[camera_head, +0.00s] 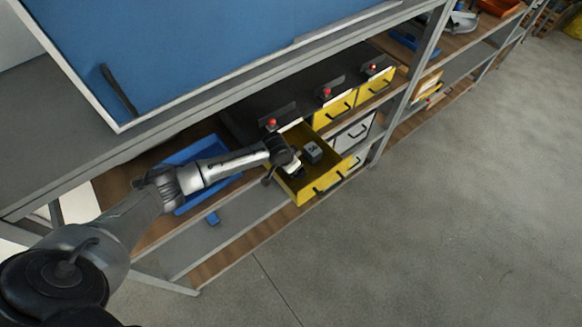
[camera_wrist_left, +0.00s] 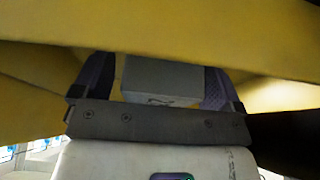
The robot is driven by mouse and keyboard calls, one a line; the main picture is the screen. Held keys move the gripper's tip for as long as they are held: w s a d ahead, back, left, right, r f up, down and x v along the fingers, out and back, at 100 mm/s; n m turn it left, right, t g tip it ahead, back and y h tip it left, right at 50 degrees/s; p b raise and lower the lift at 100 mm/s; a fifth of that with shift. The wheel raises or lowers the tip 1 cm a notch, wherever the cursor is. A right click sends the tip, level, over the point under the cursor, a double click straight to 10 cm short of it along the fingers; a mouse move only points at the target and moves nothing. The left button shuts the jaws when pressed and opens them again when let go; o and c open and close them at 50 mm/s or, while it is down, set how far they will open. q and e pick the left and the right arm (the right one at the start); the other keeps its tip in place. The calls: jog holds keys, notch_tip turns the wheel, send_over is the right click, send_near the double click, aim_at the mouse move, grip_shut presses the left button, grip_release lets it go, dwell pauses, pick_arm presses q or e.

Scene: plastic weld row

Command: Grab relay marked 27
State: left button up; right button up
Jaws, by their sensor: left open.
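A yellow drawer (camera_head: 318,185) is pulled out from the shelf. A grey block-shaped relay (camera_head: 312,152) lies in it, its marking too small to read. My left gripper (camera_head: 296,172) is inside the drawer, just left of that relay. In the left wrist view my open left gripper (camera_wrist_left: 152,85) has a grey box (camera_wrist_left: 160,78) between its fingers, with a dark mark on its lower edge that I cannot read. A gap shows on the box's left side; the right finger is close to it. I cannot tell whether both views show the same relay. My right gripper is not in view.
Closed yellow drawers (camera_head: 334,110) and a white drawer (camera_head: 352,134) stand beside the open one. A blue tray (camera_head: 208,182) sits left on the shelf. The blue-topped bench (camera_head: 200,45) overhangs above. Floor (camera_head: 450,220) at right is clear.

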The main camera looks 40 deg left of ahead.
pick_arm(q)
jog(key=c, duration=1.1)
